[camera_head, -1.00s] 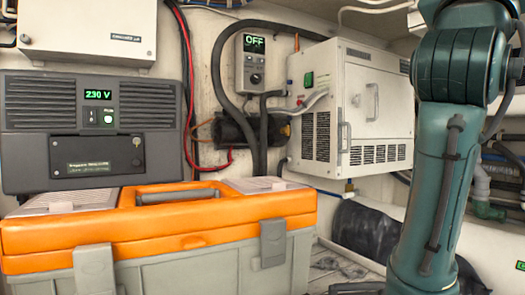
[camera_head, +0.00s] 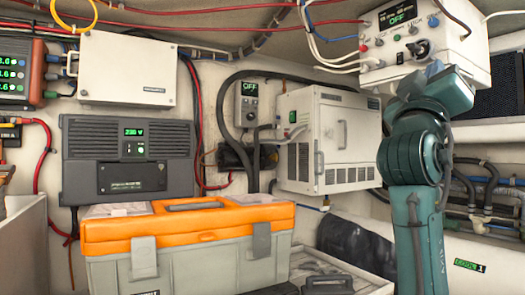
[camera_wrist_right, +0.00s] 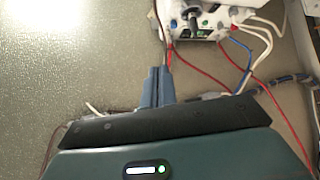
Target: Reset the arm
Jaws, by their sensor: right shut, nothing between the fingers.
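My right arm stands at the right of the head view, its teal links upright with the upper link in front of a white control box (camera_head: 425,30) that reads OFF. In the right wrist view my right gripper (camera_wrist_right: 157,72) shows two blue-grey fingers pressed together with nothing between them. They point up the picture, toward a bare grey surface and clear of a control box (camera_wrist_right: 207,18) with red, white and blue wires. My left gripper is in neither view.
An orange-lidded grey toolbox (camera_head: 190,262) stands in front of a dark 230 V unit (camera_head: 125,155). A white cabinet (camera_head: 328,138) and a small OFF controller (camera_head: 248,104) are on the back wall. Red cables run along the ceiling. Pipes (camera_head: 488,190) run behind my arm at right.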

